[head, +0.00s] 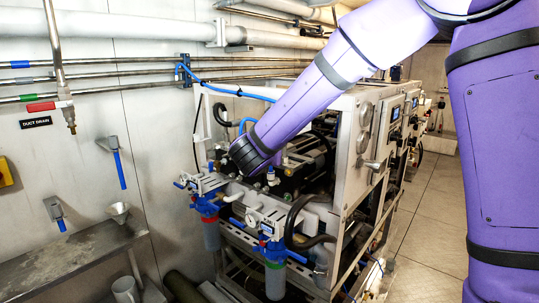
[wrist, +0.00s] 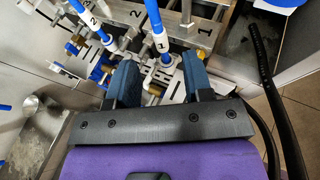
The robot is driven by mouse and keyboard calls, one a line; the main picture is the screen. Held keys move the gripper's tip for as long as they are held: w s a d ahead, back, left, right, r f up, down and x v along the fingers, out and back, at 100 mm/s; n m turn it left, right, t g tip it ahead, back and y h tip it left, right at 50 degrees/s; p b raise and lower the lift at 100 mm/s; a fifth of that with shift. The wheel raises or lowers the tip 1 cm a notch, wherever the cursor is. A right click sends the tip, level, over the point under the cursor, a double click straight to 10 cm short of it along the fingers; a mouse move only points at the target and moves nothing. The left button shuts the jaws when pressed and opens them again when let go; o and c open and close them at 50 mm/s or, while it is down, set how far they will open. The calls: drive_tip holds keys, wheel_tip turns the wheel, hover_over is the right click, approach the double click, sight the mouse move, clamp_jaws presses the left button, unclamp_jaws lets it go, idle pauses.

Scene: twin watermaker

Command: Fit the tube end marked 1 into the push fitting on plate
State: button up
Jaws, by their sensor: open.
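In the wrist view a blue tube with a white collar marked 1 (wrist: 163,44) stands between and just beyond my fingers. My gripper (wrist: 160,74) is open, with one dark blue finger on each side of the tube's line; neither finger clearly touches it. A metal plate stamped 1 (wrist: 204,30) lies to the right of the tube. A second blue tube, with a collar marked 2 (wrist: 110,42), is to the left. Whether the end of tube 1 sits in a fitting cannot be told.
The watermaker frame (head: 345,150) stands amid hoses, valves and blue-topped filter housings (head: 273,255). Wall holders carry short blue tubes (head: 122,170) at left. A metal bench (head: 80,255) is at lower left. Open floor (head: 440,205) lies to the right.

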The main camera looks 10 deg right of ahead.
drive_tip(key=shift+v, duration=1)
drive_tip(key=s+d+r+n+y, duration=0.1)
drive_tip(key=s+r+n+y, duration=0.4)
drive_tip(key=n, duration=0.7)
drive_tip(key=s+r+n+y, duration=0.35)
drive_tip(key=s+n, duration=0.35)
drive_tip(key=n, duration=0.5)
drive_tip(key=s+d+f+n+g+h, duration=0.1)
drive_tip(key=s+d+n, duration=0.3)
drive_tip(key=s, duration=0.4)
drive_tip(key=s+d+f+n+g+h, duration=0.1)
drive_tip(key=s+d+n+g, duration=0.3)
drive_tip(key=s+n, duration=0.3)
drive_tip(key=s+d+f+n+g+h, duration=0.1)
drive_tip(key=s+d+n+g, duration=0.1)
drive_tip(key=s+d+n, duration=0.3)
drive_tip(key=s, duration=0.4)
drive_tip(key=shift+d+n+g, duration=0.2)
drive_tip(key=shift+n+g, duration=0.1)
drive_tip(key=shift+n, duration=0.1)
drive_tip(key=shift+f, duration=0.1)
